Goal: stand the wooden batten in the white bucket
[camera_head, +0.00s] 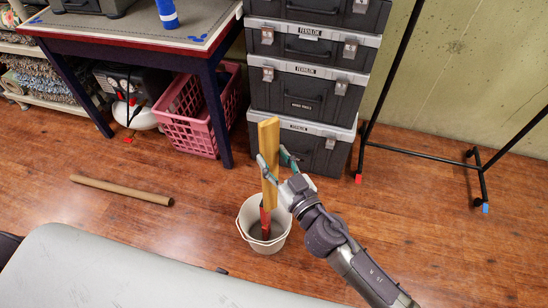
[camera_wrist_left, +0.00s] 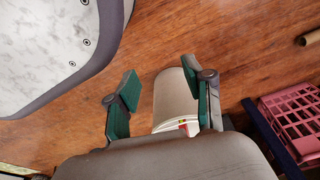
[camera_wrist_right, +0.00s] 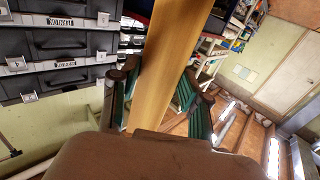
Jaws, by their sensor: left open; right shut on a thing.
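The wooden batten (camera_head: 270,145) is a long yellow-brown board, close to upright. My right gripper (camera_head: 274,166) is shut on it above the white bucket (camera_head: 246,233). In the right wrist view the batten (camera_wrist_right: 167,62) runs between the fingers. Its lower end reaches down to the bucket's mouth. A red piece (camera_head: 265,222) shows below it inside the bucket; I cannot tell whether it belongs to the batten or whether the batten touches the bottom. My left gripper (camera_wrist_left: 165,97) is open and empty in the left wrist view, with the bucket (camera_wrist_left: 175,95) beyond its fingers.
Stacked dark toolboxes (camera_head: 305,95) stand behind the bucket. A pink basket (camera_head: 187,132) sits under a table (camera_head: 130,40). A brown tube (camera_head: 120,190) lies on the floor. A pale padded surface (camera_head: 120,270) fills the front. A black rack (camera_head: 420,150) stands right.

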